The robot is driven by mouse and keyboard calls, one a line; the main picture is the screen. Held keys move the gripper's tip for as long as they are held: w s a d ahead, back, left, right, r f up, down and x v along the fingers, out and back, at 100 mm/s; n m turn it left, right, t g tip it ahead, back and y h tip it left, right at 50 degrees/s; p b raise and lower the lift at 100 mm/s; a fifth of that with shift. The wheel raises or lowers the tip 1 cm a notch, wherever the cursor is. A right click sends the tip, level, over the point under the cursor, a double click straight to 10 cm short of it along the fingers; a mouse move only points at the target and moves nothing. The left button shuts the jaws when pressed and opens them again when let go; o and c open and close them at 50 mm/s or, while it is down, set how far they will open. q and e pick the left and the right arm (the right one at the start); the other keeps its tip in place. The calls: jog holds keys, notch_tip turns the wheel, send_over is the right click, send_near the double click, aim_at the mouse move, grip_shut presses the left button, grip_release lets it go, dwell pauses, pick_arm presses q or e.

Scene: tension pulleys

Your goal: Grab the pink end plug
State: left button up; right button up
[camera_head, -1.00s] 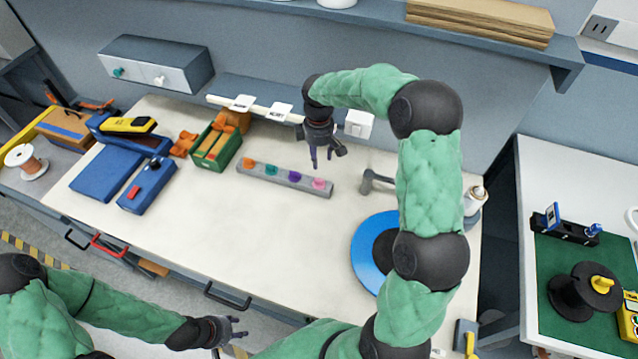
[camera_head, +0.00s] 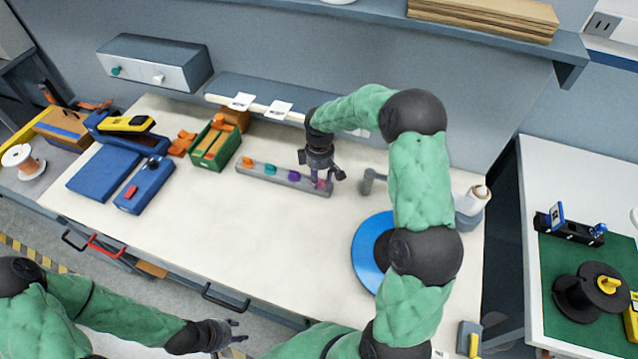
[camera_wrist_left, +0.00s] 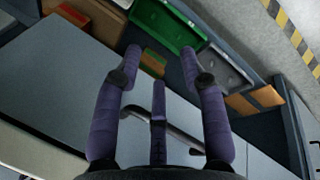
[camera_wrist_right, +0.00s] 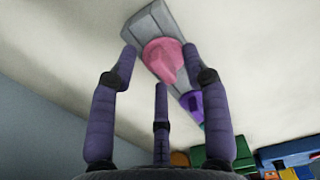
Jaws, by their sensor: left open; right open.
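The pink end plug (camera_wrist_right: 163,60) sits at the end of a grey strip holder (camera_wrist_right: 147,20); in the head view the plug (camera_head: 321,184) is at the right end of the holder (camera_head: 268,174), partly hidden by my right gripper. My right gripper (camera_head: 322,178) is open, pointing down at the plug. In the right wrist view its open fingers (camera_wrist_right: 158,58) stand around the plug, apart from it as far as I can tell. My left gripper (camera_head: 232,334) is open and empty, off the table's front edge; its fingers also show in the left wrist view (camera_wrist_left: 160,55).
Purple (camera_head: 294,176), teal (camera_head: 270,171) and orange (camera_head: 247,162) plugs sit in the same holder. A hammer-like tool (camera_head: 372,180) and blue disc (camera_head: 370,255) lie to the right. A green bin (camera_head: 207,160) stands left. The table's front middle is clear.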

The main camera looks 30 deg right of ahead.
jog(key=shift+c, duration=0.3)
jog(key=c, duration=0.8)
jog(key=shift+r, duration=0.1)
jog(key=shift+c, duration=0.2)
